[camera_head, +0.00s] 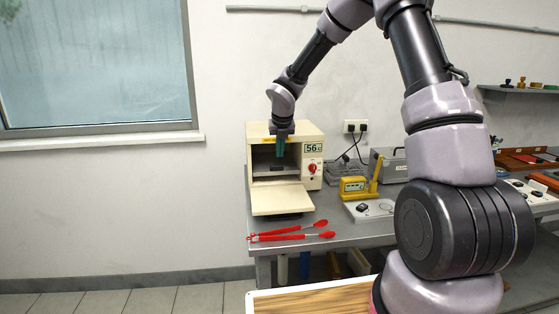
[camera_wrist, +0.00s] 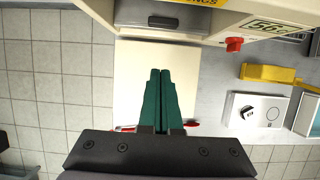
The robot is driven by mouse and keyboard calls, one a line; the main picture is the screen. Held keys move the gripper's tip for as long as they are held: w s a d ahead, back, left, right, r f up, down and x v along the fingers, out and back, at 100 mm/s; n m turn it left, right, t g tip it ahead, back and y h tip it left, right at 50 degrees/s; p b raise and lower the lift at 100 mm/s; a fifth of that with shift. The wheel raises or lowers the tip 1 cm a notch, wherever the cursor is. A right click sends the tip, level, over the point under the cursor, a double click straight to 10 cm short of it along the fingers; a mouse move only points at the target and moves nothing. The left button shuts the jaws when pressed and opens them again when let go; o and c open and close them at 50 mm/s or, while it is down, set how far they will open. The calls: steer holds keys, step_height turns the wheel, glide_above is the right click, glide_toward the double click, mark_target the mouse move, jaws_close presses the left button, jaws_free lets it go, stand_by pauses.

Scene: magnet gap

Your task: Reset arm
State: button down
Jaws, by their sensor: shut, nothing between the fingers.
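My gripper (camera_head: 281,148) is in front of the open mouth of a cream oven-like box (camera_head: 257,132) on the grey bench. In the wrist view its two green fingers (camera_wrist: 160,75) lie together with nothing between them, above the box's lowered door (camera_wrist: 130,80). The door also shows in the head view (camera_head: 282,199), folded down flat. A dark tray or drawer piece (camera_wrist: 165,14) shows inside the box. The box has a red knob (camera_head: 312,168) and a display reading about 56.
Red tongs (camera_head: 290,234) lie on the bench (camera_head: 345,234) in front of the door. A yellow meter (camera_head: 353,187) and a white panel with a dial (camera_wrist: 257,112) stand to the right. A window sill (camera_head: 100,143) is at the left. A wooden-topped surface (camera_head: 310,302) is nearest.

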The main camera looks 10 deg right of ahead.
steer(key=s+d+r+m+h, duration=0.1)
steer(key=s+d+r+m, duration=0.4)
steer(key=s+r+m, duration=0.35)
steer(key=s+d+r+m, duration=0.4)
steer(key=s+r+m, duration=0.3)
steer(key=r+m, duration=0.25)
steer(key=s+d+r+m+t+y, duration=0.1)
steer(key=s+r+m, duration=0.1)
steer(key=s+m, duration=0.8)
steer(key=s+r+m+t+y, duration=0.1)
steer(key=s+r+m+y, duration=0.1)
steer(key=s+m, duration=0.8)
steer(key=shift+s+d+r+m+t, duration=0.15)
steer(key=shift+d+r+m+t, duration=0.25)
steer(key=shift+r+m, duration=0.55)
steer(key=shift+f, duration=0.15)
